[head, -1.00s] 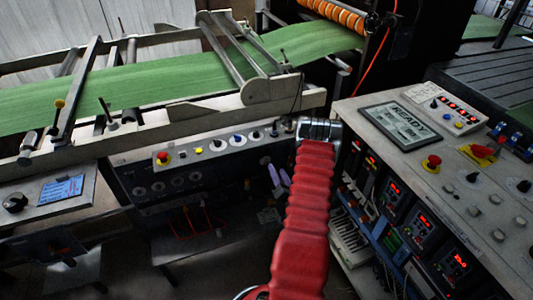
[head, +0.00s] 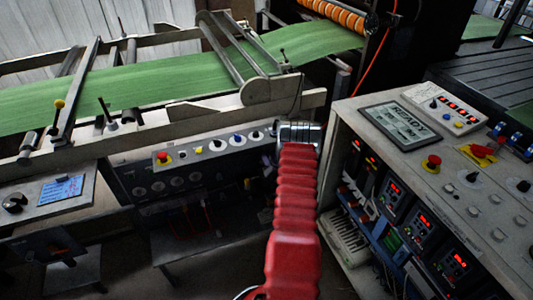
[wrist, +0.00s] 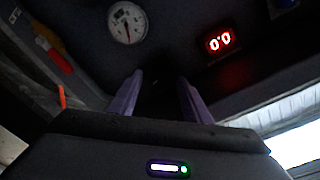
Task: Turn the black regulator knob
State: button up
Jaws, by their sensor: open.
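In the wrist view my gripper (wrist: 160,88) is open, with its two purple fingers apart and pointing at a dark panel. The space between the fingers is very dark; a black shape there may be the regulator knob, but I cannot make out its outline or any contact. In the head view my red arm hides the gripper and whatever is in front of it. A round black knob (head: 14,203) shows at the far left of the head view, on a separate grey panel; I cannot tell whether it is the regulator.
A white dial gauge (wrist: 127,22) and a red display reading 0.0 (wrist: 219,40) are on the dark panel near my fingers. A knob strip (head: 215,146) runs above the area behind my arm. A control console (head: 455,205) stands close on the right.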

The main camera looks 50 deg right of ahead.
jog(key=shift+x, duration=1.25)
jog(key=c, duration=1)
jog(key=shift+c, duration=0.2)
